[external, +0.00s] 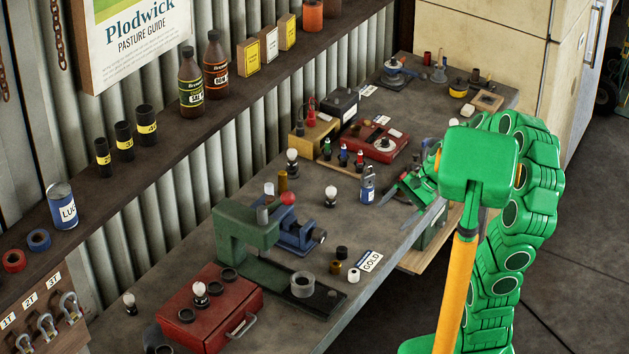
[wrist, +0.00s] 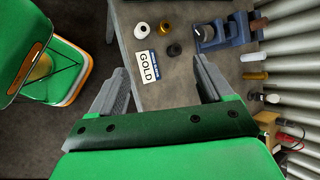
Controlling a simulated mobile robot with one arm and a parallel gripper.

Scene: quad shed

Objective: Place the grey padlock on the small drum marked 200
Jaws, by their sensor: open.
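My gripper (external: 408,193) is open and empty over the bench's front edge, near the GOLD card. In the wrist view, its two grey fingers (wrist: 160,78) are spread apart, with bare bench and the GOLD card (wrist: 147,66) between and beyond them. I cannot pick out the grey padlock for certain; a small grey object (external: 439,73) at the bench's far end is too small to name. I cannot read a 200 on any drum. A small yellow-and-black round container (external: 458,88) stands at the far end, its marking unreadable.
On the bench (external: 325,262) stand a green press (external: 245,232), a blue vise (external: 298,235), a red toolbox (external: 208,308) and a red case (external: 372,142). Small rings and bulbs are scattered around. A shelf with bottles (external: 190,82) runs behind.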

